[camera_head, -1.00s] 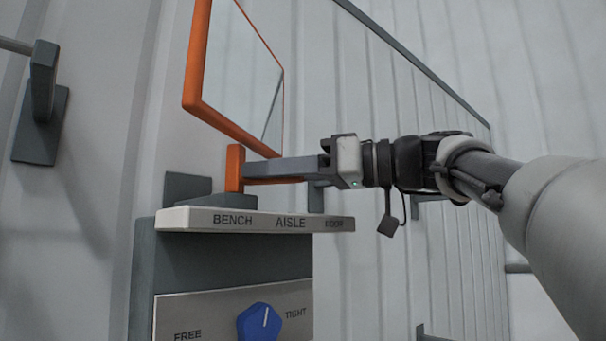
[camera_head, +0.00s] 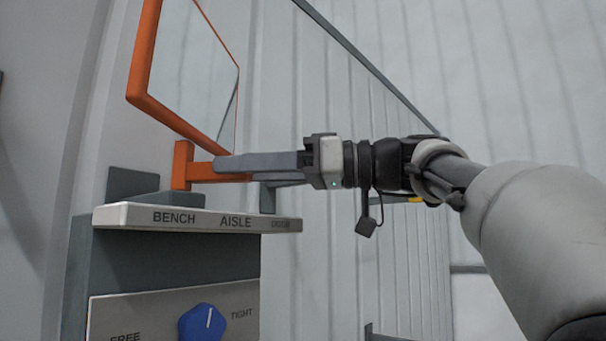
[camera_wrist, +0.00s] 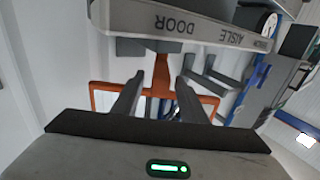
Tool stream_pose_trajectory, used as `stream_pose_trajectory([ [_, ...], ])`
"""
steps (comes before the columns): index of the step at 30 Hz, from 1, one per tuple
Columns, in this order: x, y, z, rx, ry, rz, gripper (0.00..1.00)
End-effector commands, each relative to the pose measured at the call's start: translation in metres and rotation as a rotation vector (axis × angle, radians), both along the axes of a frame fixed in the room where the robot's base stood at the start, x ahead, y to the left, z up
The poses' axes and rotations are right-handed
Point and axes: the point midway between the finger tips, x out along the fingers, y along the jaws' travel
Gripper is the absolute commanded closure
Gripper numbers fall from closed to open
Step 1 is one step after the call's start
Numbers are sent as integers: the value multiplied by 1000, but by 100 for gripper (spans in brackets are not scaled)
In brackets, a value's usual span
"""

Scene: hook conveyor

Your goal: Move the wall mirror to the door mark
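The wall mirror (camera_head: 198,75) has an orange frame and hangs at upper left in the head view, on an orange post (camera_head: 182,165) with a short orange bar. The post stands behind a white label plate (camera_head: 110,217) reading BENCH, AISLE and DOOR; the door mark (camera_head: 280,225) is at its right end. My gripper (camera_head: 218,166) reaches in from the right, fingers alongside the orange bar, tips short of the post. In the wrist view, its fingers (camera_wrist: 160,82) are apart, with the orange post (camera_wrist: 161,72) showing between them. Contact is not visible.
Below the plate, a blue knob (camera_head: 202,322) sits on a panel marked FREE and TIGHT, its white line pointing up and slightly right. The grey bracket block (camera_head: 160,255) stands close under my gripper.

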Motion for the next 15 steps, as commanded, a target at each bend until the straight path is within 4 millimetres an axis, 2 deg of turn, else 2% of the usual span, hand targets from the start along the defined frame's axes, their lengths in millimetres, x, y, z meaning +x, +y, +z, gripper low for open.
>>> stream_pose_trajectory([
  [1,-1,-14,0,0,0,-7,61],
  [9,-14,-79,1,0,0,-6,61],
  [15,-20,-114,1,0,0,-4,61],
])
